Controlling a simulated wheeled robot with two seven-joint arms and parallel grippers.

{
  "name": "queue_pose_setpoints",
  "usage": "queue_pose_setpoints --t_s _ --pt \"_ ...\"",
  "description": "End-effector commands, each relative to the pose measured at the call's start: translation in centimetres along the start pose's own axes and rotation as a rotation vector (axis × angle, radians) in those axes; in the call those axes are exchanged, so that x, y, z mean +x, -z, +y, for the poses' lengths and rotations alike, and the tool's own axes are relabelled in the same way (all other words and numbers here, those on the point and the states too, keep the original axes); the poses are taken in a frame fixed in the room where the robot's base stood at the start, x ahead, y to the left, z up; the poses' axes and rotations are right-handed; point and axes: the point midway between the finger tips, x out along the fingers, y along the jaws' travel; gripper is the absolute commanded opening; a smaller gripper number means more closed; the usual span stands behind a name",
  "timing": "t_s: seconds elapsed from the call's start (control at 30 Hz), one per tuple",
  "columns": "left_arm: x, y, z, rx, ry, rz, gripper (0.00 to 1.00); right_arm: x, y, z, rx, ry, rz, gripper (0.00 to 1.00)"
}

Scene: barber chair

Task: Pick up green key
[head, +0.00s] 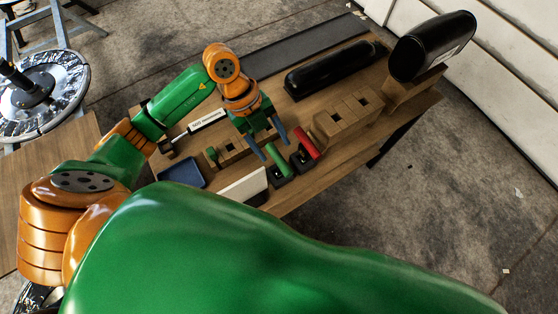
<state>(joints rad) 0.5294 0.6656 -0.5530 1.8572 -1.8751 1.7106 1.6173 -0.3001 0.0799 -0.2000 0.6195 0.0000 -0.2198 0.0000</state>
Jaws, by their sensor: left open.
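The green key (278,158) is a green handle that leans at a tilt in a small black holder on the wooden table. My left gripper (273,149) is open and points down, its two dark fingers apart right at the upper end of the green key. I cannot tell whether the fingers touch it. A red key (306,142) leans in a similar black holder just to the right. My right gripper is not in view.
The table (325,172) also holds a wooden block with square holes (347,113), a long black case (333,69), a black cylinder (431,47), a blue tray (181,172), a white panel (243,186) and a small green piece (212,155).

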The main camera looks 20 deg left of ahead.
Motion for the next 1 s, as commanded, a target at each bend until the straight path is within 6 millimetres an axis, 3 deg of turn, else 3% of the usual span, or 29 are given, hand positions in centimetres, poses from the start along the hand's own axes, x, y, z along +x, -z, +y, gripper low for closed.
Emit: queue_pose_setpoints --t_s 0.03,0.2,0.37,0.63,0.9,1.0 --pt "1.4 -0.6 0.3 0.0 0.0 0.0 0.65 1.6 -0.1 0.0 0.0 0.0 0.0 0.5" --pt "2.8 -1.2 0.6 0.0 0.001 0.0 0.65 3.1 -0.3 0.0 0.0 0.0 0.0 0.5" --pt "4.0 -1.0 0.5 0.0 0.001 0.003 0.65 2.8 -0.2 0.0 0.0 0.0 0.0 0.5" --pt "9.0 -1.0 0.5 -0.001 0.001 0.004 0.65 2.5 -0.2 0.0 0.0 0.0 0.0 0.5" --pt "9.7 -1.1 0.5 0.001 0.001 0.0 0.65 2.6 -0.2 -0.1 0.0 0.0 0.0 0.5" --pt "9.7 -1.1 0.5 0.001 0.001 0.0 0.41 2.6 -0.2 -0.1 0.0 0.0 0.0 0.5"
